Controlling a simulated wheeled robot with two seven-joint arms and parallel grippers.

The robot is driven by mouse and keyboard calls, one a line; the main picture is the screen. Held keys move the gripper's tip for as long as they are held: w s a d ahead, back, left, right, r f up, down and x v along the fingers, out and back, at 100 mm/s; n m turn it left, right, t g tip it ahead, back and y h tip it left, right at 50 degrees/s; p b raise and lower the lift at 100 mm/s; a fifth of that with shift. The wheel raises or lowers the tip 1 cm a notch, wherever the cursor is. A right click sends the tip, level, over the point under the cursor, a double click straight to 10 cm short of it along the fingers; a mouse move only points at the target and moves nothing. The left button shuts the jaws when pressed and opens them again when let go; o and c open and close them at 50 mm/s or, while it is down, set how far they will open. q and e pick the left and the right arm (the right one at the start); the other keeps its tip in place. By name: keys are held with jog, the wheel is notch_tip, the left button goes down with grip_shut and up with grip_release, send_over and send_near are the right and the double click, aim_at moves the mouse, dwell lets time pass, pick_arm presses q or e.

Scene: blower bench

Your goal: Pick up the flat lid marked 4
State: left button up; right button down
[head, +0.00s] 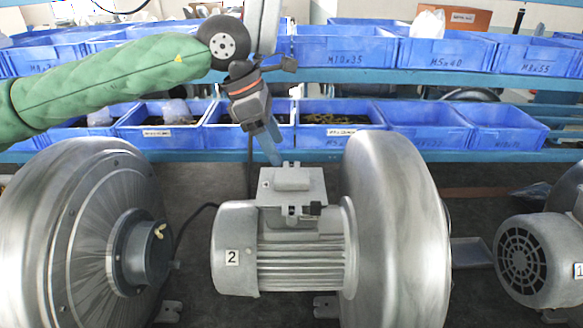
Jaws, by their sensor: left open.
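A flat grey lid (311,183) with a raised block in its middle lies on top of the motor marked 2 (275,262). A small pale label sits near its left edge; its mark is too small to read surely. My left gripper (276,160) comes down from above, its fingers pointing down at the back left edge of the lid. It is open and holds nothing that I can see. The fingers overlap the lid's back edge in the picture, so I cannot tell whether they touch it. My right gripper is not in view.
Large blower housings stand left (60,240) and right (395,230) of the lid. Another motor (530,262) is at the far right. Blue bins (345,50) fill the shelves behind. A shallow grey tray (470,252) lies on the dark bench to the right.

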aim_at(290, 175)
pick_arm(q)
jog(key=shift+x, duration=3.8)
jog(key=shift+s, duration=0.15)
jog(key=c, duration=1.2)
